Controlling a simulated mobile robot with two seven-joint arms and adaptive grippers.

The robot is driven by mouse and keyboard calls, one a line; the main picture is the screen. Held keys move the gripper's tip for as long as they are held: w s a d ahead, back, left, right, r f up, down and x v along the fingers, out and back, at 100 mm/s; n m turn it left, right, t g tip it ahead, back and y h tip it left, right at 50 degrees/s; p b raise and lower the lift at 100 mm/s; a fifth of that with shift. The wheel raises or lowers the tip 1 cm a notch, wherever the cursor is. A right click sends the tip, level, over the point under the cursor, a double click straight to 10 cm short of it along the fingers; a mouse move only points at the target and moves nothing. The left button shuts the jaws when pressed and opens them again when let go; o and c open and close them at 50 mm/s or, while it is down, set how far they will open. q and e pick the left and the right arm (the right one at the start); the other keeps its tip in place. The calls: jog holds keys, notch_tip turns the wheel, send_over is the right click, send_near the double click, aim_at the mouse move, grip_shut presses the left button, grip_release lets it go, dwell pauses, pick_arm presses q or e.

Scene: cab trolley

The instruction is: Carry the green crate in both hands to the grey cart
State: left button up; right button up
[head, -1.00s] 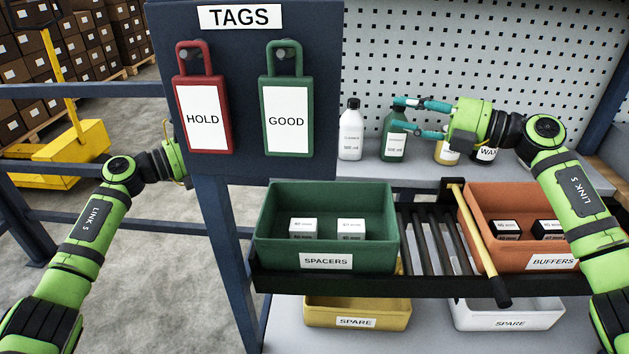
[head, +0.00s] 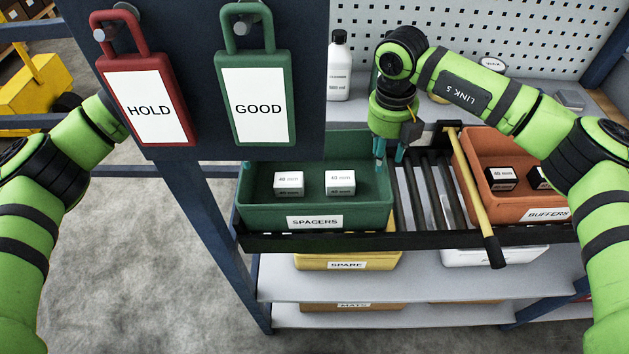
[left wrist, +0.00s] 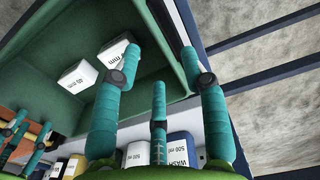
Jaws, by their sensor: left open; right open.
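The green crate (head: 262,216), labelled SPACERS, stands on the dark-framed roller shelf and holds two small white boxes (head: 289,183). My right gripper (head: 390,156) points down at the crate's right wall, open, with its fingers apart at either side of the rim. My left gripper is hidden behind the tag board in the head view. In the left wrist view my left gripper (left wrist: 160,62) is open, with fingers on both sides of the crate's wall; contact is unclear. The crate's interior (left wrist: 45,55) also shows there. I see no grey cart.
The tag board (head: 200,30) with HOLD (head: 150,107) and GOOD (head: 259,107) tags hangs close to my left arm. A yellow bar (head: 470,190) lies between the crate and the orange BUFFERS crate (head: 520,210). A white bottle (head: 339,70) stands behind.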

jog(key=shift+w+d+f, duration=0.1)
jog(key=shift+w+f, duration=0.05)
jog(key=shift+f, duration=0.05)
pick_arm(q)
jog(key=shift+w+f, duration=0.15)
jog(key=shift+f, duration=3.45)
pick_arm(e)
send_over(378, 189)
jog(key=shift+f, duration=3.4)
pick_arm(q)
grip_shut()
pick_arm(e)
grip_shut()
pick_arm(q)
jog(key=shift+r, duration=0.1)
pick_arm(e)
jog(key=shift+r, duration=0.1)
